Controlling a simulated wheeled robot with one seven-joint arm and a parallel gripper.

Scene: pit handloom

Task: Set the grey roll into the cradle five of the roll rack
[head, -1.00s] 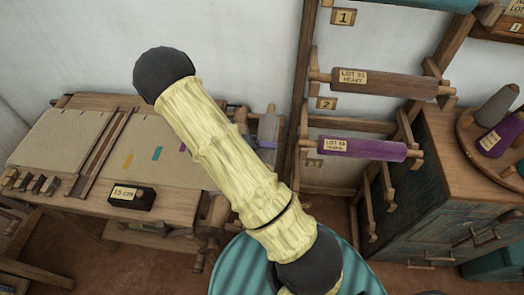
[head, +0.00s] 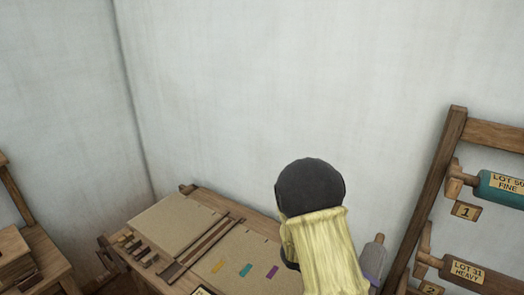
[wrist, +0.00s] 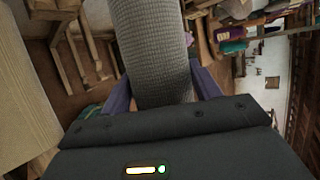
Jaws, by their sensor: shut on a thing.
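The grey roll (wrist: 152,45) fills the upper middle of the wrist view, its woven surface running away from my gripper (wrist: 163,92). The purple fingers are shut on it, one at each side. In the head view, the roll's grey end (head: 374,258) with a small axle tip shows just right of my arm, beside a bit of purple finger. The rest of it is hidden behind my arm. The roll rack (head: 430,205) stands at the right edge of the head view. Its places marked 1 and 2 show; cradle five is not in view.
A teal roll (head: 500,187) lies at place 1 and a brownish roll (head: 470,279) at place 2. A work table (head: 205,193) with a board and coloured swatches is left of my arm. A wooden stand (head: 15,245) is at the far left. Bare wall is behind.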

